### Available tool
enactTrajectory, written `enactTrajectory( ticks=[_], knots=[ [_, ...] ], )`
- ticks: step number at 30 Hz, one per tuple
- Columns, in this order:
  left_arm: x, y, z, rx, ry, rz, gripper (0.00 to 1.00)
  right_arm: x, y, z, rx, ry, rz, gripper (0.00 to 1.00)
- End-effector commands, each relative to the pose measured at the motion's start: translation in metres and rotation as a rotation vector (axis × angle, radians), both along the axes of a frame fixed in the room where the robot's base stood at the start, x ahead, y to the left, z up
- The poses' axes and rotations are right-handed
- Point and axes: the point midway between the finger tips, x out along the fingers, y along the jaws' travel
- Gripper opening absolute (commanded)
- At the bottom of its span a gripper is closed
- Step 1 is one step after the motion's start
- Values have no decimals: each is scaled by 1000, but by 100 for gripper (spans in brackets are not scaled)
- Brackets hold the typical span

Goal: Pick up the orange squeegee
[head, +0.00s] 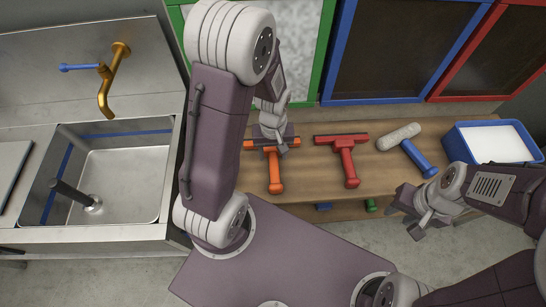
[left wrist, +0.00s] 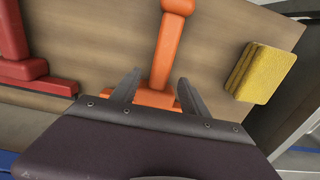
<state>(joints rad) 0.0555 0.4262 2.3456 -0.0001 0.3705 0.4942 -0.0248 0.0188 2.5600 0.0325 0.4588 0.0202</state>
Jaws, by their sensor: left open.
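The orange squeegee (head: 275,172) lies on the wooden bench, its handle toward me and its crosshead toward the back. My left gripper (head: 278,144) is over the crosshead and hides part of it. In the left wrist view the squeegee (left wrist: 170,50) runs up between the two open fingers of my left gripper (left wrist: 156,92). The fingers stand on either side of the neck near the crosshead; I cannot tell whether they touch it. My right gripper (head: 418,219) is in front of the bench at the right, away from the squeegee; its jaw state is unclear.
A red squeegee (head: 348,161) lies right of the orange one, also in the left wrist view (left wrist: 14,40). Beyond it are a roller with a blue handle (head: 416,157) and a blue tub (head: 453,143). A yellow sponge (left wrist: 260,73) lies near the bench's end. A sink (head: 120,190) stands left.

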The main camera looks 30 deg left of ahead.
Motion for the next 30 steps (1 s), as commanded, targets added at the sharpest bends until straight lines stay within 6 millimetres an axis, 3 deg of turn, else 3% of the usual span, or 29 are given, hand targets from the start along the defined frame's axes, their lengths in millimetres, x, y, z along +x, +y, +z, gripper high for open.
enactTrajectory(
  ticks=[4,12,14,18,30],
  knots=[
    [1,1,-26,-1,3,0,53,0,0,-6,0,0,0,36],
    [2,1,-31,0,-1,0,53,0,0,-6,0,0,0,36],
    [2,1,-31,0,-1,0,39,0,0,-6,0,0,0,36],
    [1,1,-31,1,-1,0,0,0,0,-6,0,0,0,36],
    [2,1,-22,0,-2,0,0,0,0,-4,0,0,0,36]
  ],
)
